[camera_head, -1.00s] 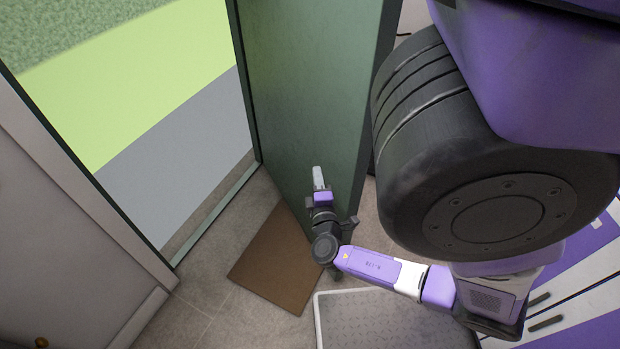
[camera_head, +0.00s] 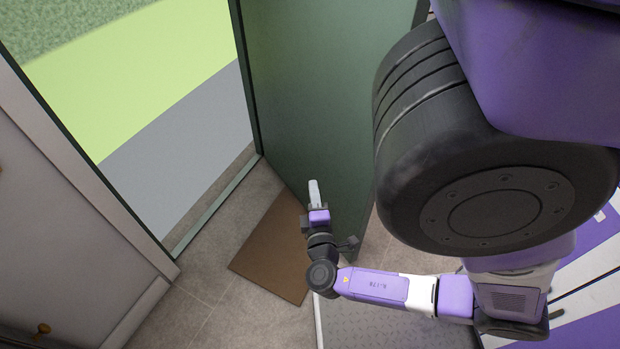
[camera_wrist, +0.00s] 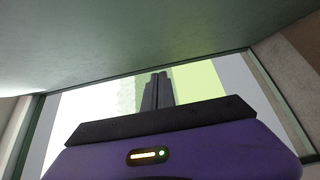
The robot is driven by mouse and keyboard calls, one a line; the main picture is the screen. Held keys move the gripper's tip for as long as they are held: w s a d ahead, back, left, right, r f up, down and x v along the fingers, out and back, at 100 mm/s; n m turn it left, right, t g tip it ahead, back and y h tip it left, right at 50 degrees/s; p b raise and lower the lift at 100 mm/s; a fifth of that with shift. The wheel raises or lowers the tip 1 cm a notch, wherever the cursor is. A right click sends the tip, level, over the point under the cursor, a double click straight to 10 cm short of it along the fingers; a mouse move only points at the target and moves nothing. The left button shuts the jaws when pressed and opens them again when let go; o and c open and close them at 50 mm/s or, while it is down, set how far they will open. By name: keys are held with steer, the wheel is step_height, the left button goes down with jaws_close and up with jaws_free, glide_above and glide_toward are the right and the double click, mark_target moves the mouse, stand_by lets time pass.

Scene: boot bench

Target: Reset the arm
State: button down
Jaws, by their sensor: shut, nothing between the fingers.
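My gripper (camera_head: 315,192) is in front of the green door (camera_head: 310,90) in the head view, above the door's lower part. Its fingers are together and hold nothing. In the wrist view my gripper (camera_wrist: 157,90) shows as two dark fingers side by side, touching. The door stands open, and its green face (camera_wrist: 130,40) fills the upper part of the wrist view. I cannot tell whether the gripper touches the door.
The doorway at left opens on a grey path (camera_head: 180,150) and a green lawn (camera_head: 130,80). A brown mat (camera_head: 272,250) lies on the tiled floor (camera_head: 215,290). A grey ribbed tray (camera_head: 390,330) lies below my arm. A pale wall panel (camera_head: 60,230) stands at left.

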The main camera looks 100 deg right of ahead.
steer(key=shift+s+a, duration=0.2)
steer(key=shift+a, duration=0.75)
steer(key=w+a+f+n+t+y, duration=0.2)
steer(key=w+f+t+y, duration=0.15)
steer(key=w+f, duration=0.2)
steer(key=w+a+r+t+y, duration=0.1)
steer(key=w+a+t+y, duration=0.5)
steer(key=a, duration=0.6)
steer(key=w+a+r+t+y+p, duration=0.25)
steer(key=a+r+y, duration=0.25)
steer(key=a+r, duration=0.3)
steer(key=s+a+r+m+t+y, duration=0.1)
steer(key=s+a+r, duration=0.1)
steer(key=a+r, duration=0.3)
steer(key=s+a+r+m+t+y, duration=0.1)
steer(key=a+r, duration=0.4)
steer(key=r, duration=0.5)
steer(key=shift+s+r+y+p, duration=0.15)
steer(key=shift+s+y+p, duration=0.3)
steer(key=shift+y, duration=0.3)
